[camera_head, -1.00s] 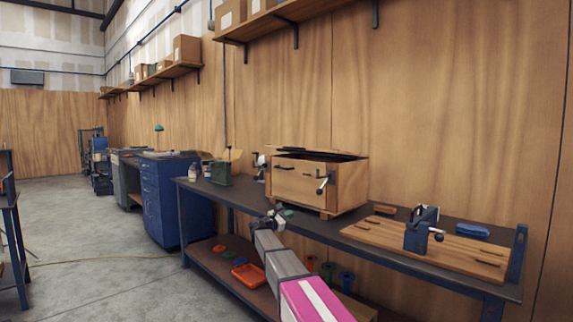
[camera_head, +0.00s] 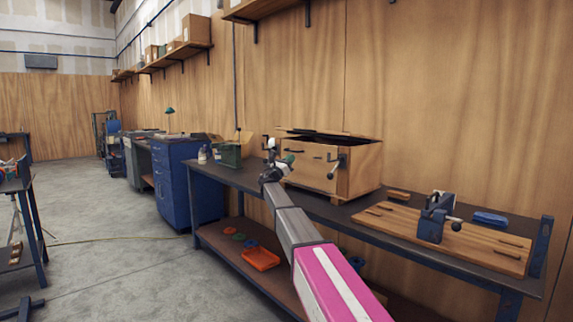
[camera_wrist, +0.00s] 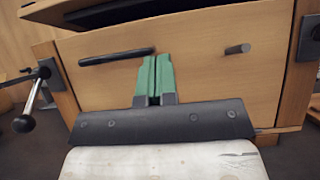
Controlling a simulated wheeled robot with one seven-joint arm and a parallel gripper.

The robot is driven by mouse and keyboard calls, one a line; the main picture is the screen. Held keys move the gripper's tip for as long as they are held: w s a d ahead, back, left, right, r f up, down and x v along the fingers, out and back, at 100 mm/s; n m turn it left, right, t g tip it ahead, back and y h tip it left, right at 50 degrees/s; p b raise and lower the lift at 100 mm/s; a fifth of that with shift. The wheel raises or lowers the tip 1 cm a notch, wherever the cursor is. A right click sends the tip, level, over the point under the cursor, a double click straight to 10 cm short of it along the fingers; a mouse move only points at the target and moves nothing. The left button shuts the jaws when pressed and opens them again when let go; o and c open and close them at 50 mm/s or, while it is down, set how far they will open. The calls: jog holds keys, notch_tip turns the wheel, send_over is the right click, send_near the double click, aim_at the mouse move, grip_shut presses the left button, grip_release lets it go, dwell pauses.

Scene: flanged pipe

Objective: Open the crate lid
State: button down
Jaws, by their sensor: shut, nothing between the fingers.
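The wooden crate (camera_head: 358,170) stands on the workbench, with a dark slab showing at its top under a thin wooden edge; I cannot tell how far its lid (camera_head: 330,133) is raised. In the wrist view the crate's front panel (camera_wrist: 205,80) fills the middle, with a dark bar handle (camera_wrist: 117,57) and a short dark peg (camera_wrist: 237,49). My gripper (camera_head: 289,158) is in front of the crate's left front. Its green fingers (camera_wrist: 155,72) are shut together and empty, between the bar and the peg. Whether they touch the panel is unclear.
Metal levers with ball ends (camera_wrist: 24,123) stick out at the crate's sides. A blue clamp (camera_head: 434,217) on a wooden board (camera_head: 480,246) sits to the right. A green box (camera_head: 229,154) stands left. An orange tray (camera_head: 261,258) lies on the lower shelf.

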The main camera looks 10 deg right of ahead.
jog(key=w+d+r, duration=0.2)
jog(key=d+r, duration=0.1)
jog(key=r, duration=0.3)
jog(key=shift+w+d, duration=0.35)
jog(key=shift+r, duration=0.2)
